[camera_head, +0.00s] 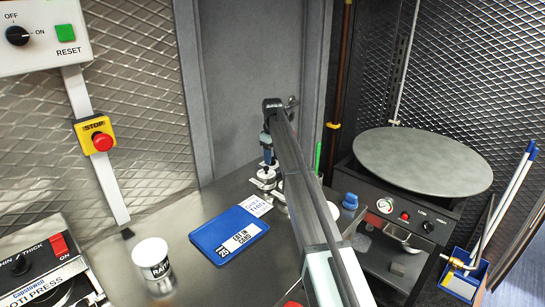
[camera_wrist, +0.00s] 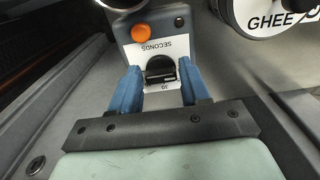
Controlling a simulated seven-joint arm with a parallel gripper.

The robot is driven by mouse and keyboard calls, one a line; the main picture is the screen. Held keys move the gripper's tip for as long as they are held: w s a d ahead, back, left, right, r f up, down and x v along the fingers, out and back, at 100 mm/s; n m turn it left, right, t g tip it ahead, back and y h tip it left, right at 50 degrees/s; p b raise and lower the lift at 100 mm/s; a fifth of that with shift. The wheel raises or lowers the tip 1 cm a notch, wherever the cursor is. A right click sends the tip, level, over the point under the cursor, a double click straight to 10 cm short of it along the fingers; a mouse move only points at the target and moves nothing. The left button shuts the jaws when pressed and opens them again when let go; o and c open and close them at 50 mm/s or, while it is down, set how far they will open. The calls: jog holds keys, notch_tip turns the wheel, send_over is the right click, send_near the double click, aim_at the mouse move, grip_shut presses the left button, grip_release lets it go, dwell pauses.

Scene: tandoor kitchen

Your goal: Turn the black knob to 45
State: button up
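In the wrist view, a black knob (camera_wrist: 161,74) sits on a white label plate (camera_wrist: 140,53) reading SECONDS, upside down in this view. A number, perhaps 30, shows below the knob. My gripper (camera_wrist: 159,67) has its two blue fingers on either side of the knob, apart from each other. I cannot tell whether they touch it or leave a small gap. The knob's far part is dark and its pointer is hard to read. In the head view, my gripper (camera_head: 268,155) points down at the back of the counter, and my arm and hand hide the knob.
An orange button (camera_wrist: 141,33) is close to the knob, and a GHEE container (camera_wrist: 262,14) stands nearby. On the counter are a blue card tray (camera_head: 205,238) and a white RAITA cup (camera_head: 151,252). A round griddle (camera_head: 422,160) stands at right.

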jog(key=c, duration=0.7)
jog(key=shift+o, duration=0.2)
jog(key=m, duration=0.6)
jog(key=shift+s+a, duration=0.1)
jog(key=shift+a, duration=0.05)
jog(key=m, duration=0.6)
jog(key=shift+a+m, duration=0.15)
jog(key=shift+m, duration=0.25)
jog(key=m, duration=0.3)
jog(key=shift+a+m, duration=0.1)
jog(key=shift+m, duration=0.2)
jog(key=m, duration=0.3)
jog(key=shift+m, duration=0.3)
jog(key=m, duration=0.6)
jog(key=shift+w+a+m, duration=0.1)
jog(key=shift+w+m, duration=0.2)
jog(key=shift+w, duration=0.05)
